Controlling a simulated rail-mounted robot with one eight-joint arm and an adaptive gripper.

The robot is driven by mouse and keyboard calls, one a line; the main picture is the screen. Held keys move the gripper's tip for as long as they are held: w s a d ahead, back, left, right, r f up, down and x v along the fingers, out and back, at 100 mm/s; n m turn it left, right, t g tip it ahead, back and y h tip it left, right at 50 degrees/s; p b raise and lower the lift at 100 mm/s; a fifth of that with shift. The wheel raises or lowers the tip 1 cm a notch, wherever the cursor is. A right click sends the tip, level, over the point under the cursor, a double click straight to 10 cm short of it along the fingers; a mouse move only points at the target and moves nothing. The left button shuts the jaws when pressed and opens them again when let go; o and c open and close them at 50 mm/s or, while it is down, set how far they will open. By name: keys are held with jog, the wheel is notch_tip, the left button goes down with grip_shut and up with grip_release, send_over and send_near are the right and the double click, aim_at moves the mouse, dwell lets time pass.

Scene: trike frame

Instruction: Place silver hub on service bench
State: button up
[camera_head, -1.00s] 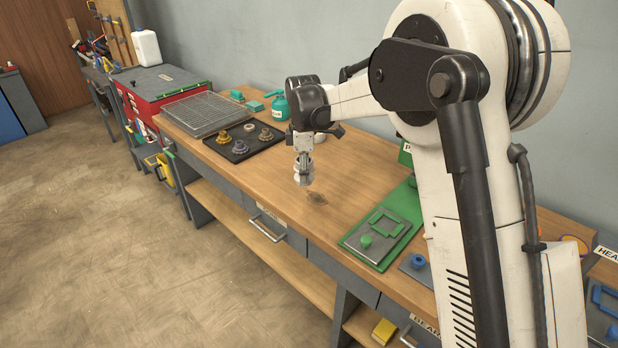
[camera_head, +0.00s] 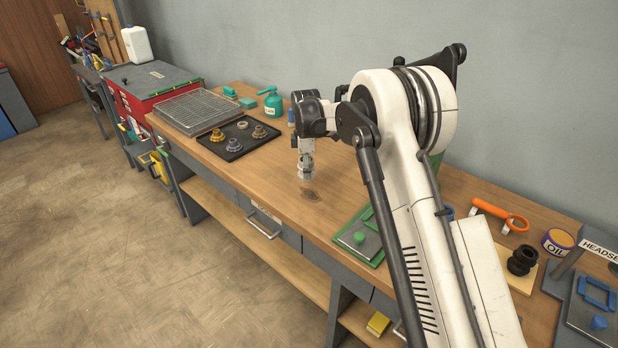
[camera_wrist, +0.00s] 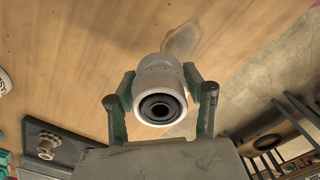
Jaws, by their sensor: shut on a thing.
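The silver hub (camera_head: 305,173) is a pale metallic cylinder. In the wrist view it shows end-on as a round body (camera_wrist: 160,108) with a dark bore. My gripper (camera_head: 306,163) points down and is shut on it, with one green-grey finger on each side in the wrist view (camera_wrist: 160,80). The service bench (camera_head: 270,183) has a wooden top directly below the hub. The hub is upright and close to the top, behind a dark stain (camera_head: 310,195). I cannot tell whether it touches the wood.
A green-edged fixture (camera_head: 352,245) is at the right. A teal can (camera_head: 274,106) stands at the back. The wood around the hub is clear.

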aim_at(309, 187)
jog(key=shift+w+d+f, duration=0.35)
jog(key=shift+w+d, duration=0.05)
jog(key=shift+d, duration=0.05)
jog(key=shift+f, duration=0.2)
jog(key=shift+f+p, duration=0.4)
jog(key=shift+f, duration=1.4)
jog(key=shift+f, duration=0.15)
jog(key=o, duration=1.4)
notch_tip(309, 187, up, 12)
jog(key=shift+r+b, duration=0.2)
jog(key=shift+b, duration=0.35)
jog(key=shift+r, duration=0.1)
